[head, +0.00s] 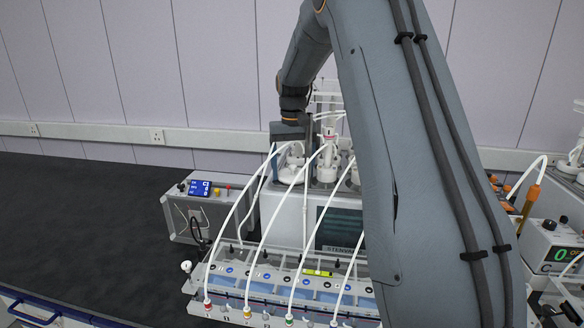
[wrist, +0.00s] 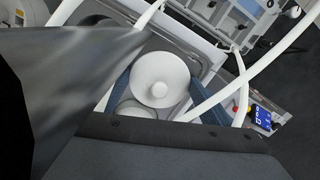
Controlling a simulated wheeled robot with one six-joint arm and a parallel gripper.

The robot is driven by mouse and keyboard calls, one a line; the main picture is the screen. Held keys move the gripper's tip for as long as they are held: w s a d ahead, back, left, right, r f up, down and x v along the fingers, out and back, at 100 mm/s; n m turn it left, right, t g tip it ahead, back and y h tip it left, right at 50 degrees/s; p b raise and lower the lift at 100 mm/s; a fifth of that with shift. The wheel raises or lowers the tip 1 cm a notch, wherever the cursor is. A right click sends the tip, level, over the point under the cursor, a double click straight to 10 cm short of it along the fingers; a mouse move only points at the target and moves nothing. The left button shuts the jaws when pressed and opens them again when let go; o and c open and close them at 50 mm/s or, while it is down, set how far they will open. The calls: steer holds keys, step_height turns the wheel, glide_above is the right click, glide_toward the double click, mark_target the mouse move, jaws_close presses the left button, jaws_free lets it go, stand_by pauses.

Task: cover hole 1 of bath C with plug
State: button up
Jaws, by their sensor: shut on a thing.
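My gripper (wrist: 163,90) shows in the wrist view, its two blue fingers on either side of a white round plug (wrist: 160,76) with a small central knob. It is shut on this plug and holds it over the opening of a white bath (wrist: 95,12). Part of another pale round rim (wrist: 136,110) shows below the plug; whether it is a hole or a lid I cannot tell. In the head view the bath (head: 285,213) stands behind the front rack, with white vessels and tubes on top. My arm hides its right part, and no bath letter is readable.
White tubes (head: 262,225) arch from the vessels to the front rack (head: 270,287). A grey control box (head: 205,210) with a blue display stands left of the bath. Another device (head: 555,245) with a green display is at right. The dark bench at left is clear.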

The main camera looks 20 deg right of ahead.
steer(key=o, duration=1.1)
step_height(320, 180, up, 8)
steer(key=b, duration=0.3)
steer(key=shift+f, duration=0.1)
